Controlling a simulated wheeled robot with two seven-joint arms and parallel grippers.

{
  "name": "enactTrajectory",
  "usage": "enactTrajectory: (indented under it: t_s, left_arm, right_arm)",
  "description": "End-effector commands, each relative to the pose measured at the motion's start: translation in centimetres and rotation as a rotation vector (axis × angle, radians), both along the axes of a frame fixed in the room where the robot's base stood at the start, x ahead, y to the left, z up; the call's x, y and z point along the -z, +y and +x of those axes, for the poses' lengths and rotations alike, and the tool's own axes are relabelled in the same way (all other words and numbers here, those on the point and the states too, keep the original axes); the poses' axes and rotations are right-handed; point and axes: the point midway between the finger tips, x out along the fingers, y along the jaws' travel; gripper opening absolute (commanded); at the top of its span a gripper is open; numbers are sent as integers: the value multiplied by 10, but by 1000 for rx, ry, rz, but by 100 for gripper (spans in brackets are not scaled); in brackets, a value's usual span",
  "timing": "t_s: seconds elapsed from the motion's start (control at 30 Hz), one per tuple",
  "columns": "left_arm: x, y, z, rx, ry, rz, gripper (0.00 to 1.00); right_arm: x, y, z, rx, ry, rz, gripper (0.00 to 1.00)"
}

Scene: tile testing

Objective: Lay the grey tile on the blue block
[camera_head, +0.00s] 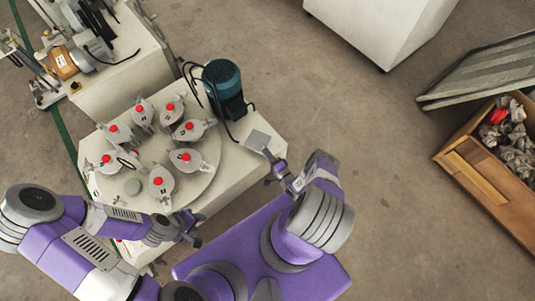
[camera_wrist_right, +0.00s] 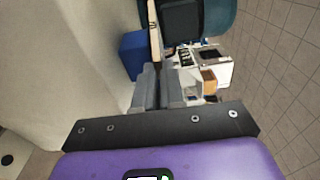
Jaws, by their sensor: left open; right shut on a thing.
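The grey tile (camera_head: 258,139) is a small flat square in the head view. It is at the right edge of the pale machine table, in front of the blue-green motor. My right gripper (camera_head: 271,163) is shut on the tile's near side. In the right wrist view the gripper's fingers (camera_wrist_right: 159,88) point away from the camera, and a thin pale edge shows beyond them. The blue block (camera_wrist_right: 132,53) is just left of the fingertips there; I cannot make it out in the head view. My left gripper (camera_head: 194,231) is open and empty at the table's near edge.
A round plate (camera_head: 195,205) on the machine table (camera_head: 238,180) carries several grey clamps with red knobs. The motor (camera_head: 223,80) and its cables stand behind the tile. A wooden crate (camera_head: 476,172) of grey parts is on the floor at far right.

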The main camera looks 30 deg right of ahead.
Motion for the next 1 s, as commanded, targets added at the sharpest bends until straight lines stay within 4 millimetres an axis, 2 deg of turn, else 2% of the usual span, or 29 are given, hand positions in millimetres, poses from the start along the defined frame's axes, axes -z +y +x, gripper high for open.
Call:
enactTrajectory:
  t_s: [0.1, 0.13, 0.3, 0.33, 0.53, 0.6, 1.0]
  left_arm:
    - [0, 0, 0, 0, 0, 0, 43]
    - [0, 0, 0, 0, 0, 0, 43]
    - [0, 0, 0, 0, 0, 0, 43]
    - [0, 0, 0, 0, 0, 0, 43]
    - [0, 0, 0, 0, 0, 0, 43]
    - [0, 0, 0, 0, 0, 0, 43]
    - [0, 0, 0, 0, 0, 0, 43]
  right_arm:
    - [-1, 0, 0, 0, -2, 0, 0]
    - [-1, 0, 0, 0, -2, 0, 10]
    - [-1, 0, 0, 0, -2, 0, 36]
    - [-1, 0, 0, 0, -2, 0, 39]
    - [0, 0, 0, 0, 1, 0, 40]
    - [0, 0, 0, 0, 1, 0, 51]
    - [0, 0, -2, 0, 0, 0, 51]
